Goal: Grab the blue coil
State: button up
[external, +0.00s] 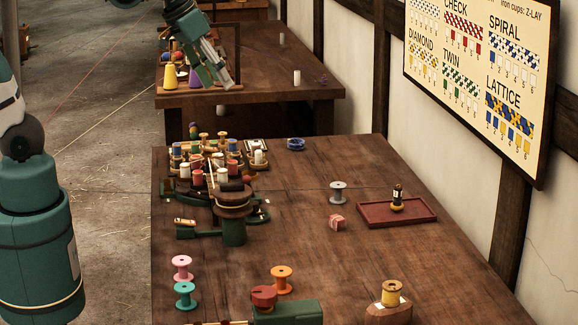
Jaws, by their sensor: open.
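The blue coil (296,143) is a small, flat, dark blue ring. It lies on the near wooden table (300,240), close to that table's far edge and right of a crowd of spools. My gripper (216,82) hangs at the upper left, pointing down and open. In the picture it overlaps the far bench, well above and left of the coil and apart from it. I see nothing held between its fingers, though they are small and dark here. The coil is not covered by anything.
A crowded round stand (234,200) with spools sits left of the coil. A white spool (260,157) is nearest to it. Bare tabletop surrounds the coil's right side.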

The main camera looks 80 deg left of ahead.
jog(key=w+a+f+n+g, duration=0.15)
jog(key=w+a+n, duration=0.25)
jog(key=w+a, duration=0.7)
jog(key=n+g+p, duration=0.1)
jog(key=n+g, duration=0.3)
jog(key=n, duration=0.5)
send_over(296, 140)
jog(key=d, duration=0.1)
notch_tip(296, 140, down, 26)
jog(key=shift+d+r, duration=0.1)
jog(key=shift+r, duration=0.15)
jog(key=shift+a+f+n, duration=0.25)
jog(key=shift+f+n, duration=0.05)
jog(key=shift+a+f, duration=0.15)
jog(key=shift+f, duration=1.15)
